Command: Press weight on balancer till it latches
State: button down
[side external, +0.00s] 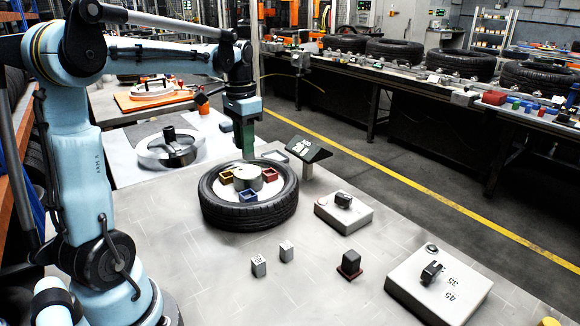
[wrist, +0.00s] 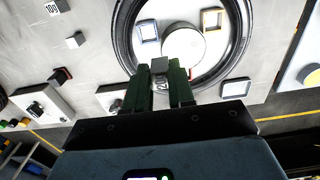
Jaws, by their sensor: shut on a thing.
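My gripper (side external: 246,150) hangs over the far side of a black tyre (side external: 225,212), with its green fingers pointing down. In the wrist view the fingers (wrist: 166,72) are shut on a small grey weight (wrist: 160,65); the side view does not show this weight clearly. The balancer's pale round hub (side external: 242,176) sits inside the tyre, and it shows in the wrist view (wrist: 184,48). Around the hub are a yellow socket (side external: 227,174), a blue socket (side external: 249,195) and a red socket (side external: 270,175). The red one is partly hidden by the fingers in the wrist view.
Two grey weights (side external: 258,266) (side external: 286,251) and a dark block with a red base (side external: 349,264) stand on the table. A dark display panel (side external: 308,149) stands behind the tyre. Two pale units (side external: 343,215) (side external: 440,288) lie to the right. The near table is mostly clear.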

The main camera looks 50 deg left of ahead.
jog(key=shift+w+d+r, duration=0.15)
jog(key=shift+d+r, duration=0.25)
jog(key=shift+d, duration=0.05)
jog(key=s+a+f, duration=0.2)
jog(key=a, duration=0.8)
jog(key=shift+s+a, duration=0.2)
jog(key=shift+a, duration=0.05)
jog(key=shift+f, duration=2.8)
jog(key=shift+f, duration=1.3)
jog(key=c, duration=1.7)
grip_release()
grip_shut()
